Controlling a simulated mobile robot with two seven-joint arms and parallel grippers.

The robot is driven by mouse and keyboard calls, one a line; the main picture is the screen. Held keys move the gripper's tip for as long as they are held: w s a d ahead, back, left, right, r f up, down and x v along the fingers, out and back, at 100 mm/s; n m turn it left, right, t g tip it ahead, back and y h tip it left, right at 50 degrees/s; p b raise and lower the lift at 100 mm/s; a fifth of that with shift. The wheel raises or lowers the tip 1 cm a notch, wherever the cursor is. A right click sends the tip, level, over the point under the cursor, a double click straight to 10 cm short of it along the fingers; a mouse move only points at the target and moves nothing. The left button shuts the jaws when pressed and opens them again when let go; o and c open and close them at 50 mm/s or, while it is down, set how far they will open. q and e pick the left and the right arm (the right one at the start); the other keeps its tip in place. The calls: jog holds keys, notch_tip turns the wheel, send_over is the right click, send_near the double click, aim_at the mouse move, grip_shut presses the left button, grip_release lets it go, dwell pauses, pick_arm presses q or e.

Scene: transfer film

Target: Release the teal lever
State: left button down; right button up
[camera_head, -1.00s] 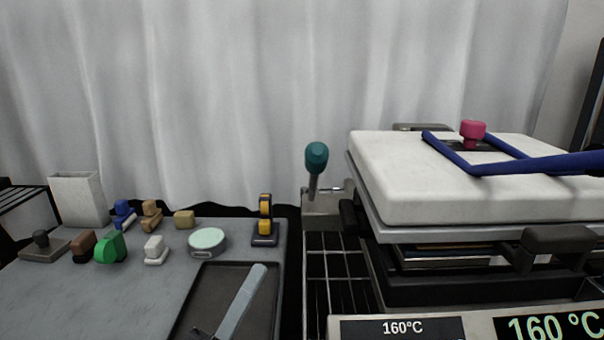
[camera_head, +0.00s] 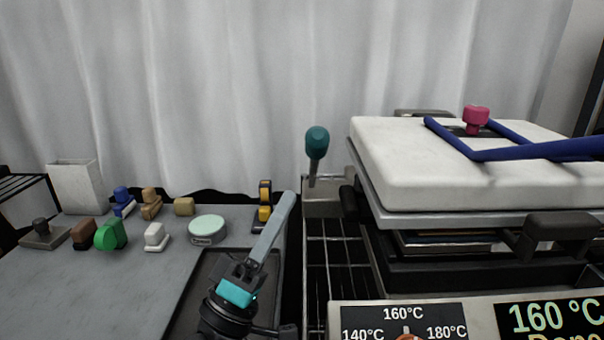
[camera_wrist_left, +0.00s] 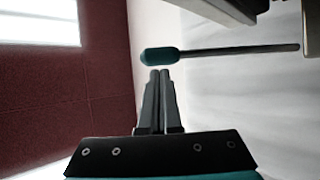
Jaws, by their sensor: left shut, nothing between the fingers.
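The teal lever (camera_head: 316,143) stands nearly upright on a grey bracket, left of the press, with a dark teal knob on a thin metal rod. In the left wrist view the lever's knob (camera_wrist_left: 160,56) and its rod lie sideways across the picture. My left gripper (camera_head: 287,198) is shut and empty, its long grey fingers pointing up and right, below and left of the lever in the head view. In the left wrist view the shut fingertips (camera_wrist_left: 160,71) appear just below the knob; I cannot tell whether they touch it. My right gripper is out of view.
The white-topped press (camera_head: 440,180) with a blue handle (camera_head: 530,152) stands right of the lever. The grey table (camera_head: 90,285) at left holds a dark tray (camera_head: 190,310), a round tin (camera_head: 207,229), a white bin (camera_head: 76,187) and several small stamps. A wire rack (camera_head: 322,265) hangs below the lever.

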aim_at(312, 154)
pick_arm(q)
jog(key=x, duration=0.4)
jog(key=shift+w+d+r, duration=0.15)
jog(key=shift+w+r, duration=0.05)
jog(key=shift+w+d+r, duration=0.25)
jog(key=shift+w+r, duration=0.1)
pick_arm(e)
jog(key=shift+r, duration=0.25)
pick_arm(q)
jog(key=shift+w+r, duration=0.1)
jog(key=shift+r, duration=0.05)
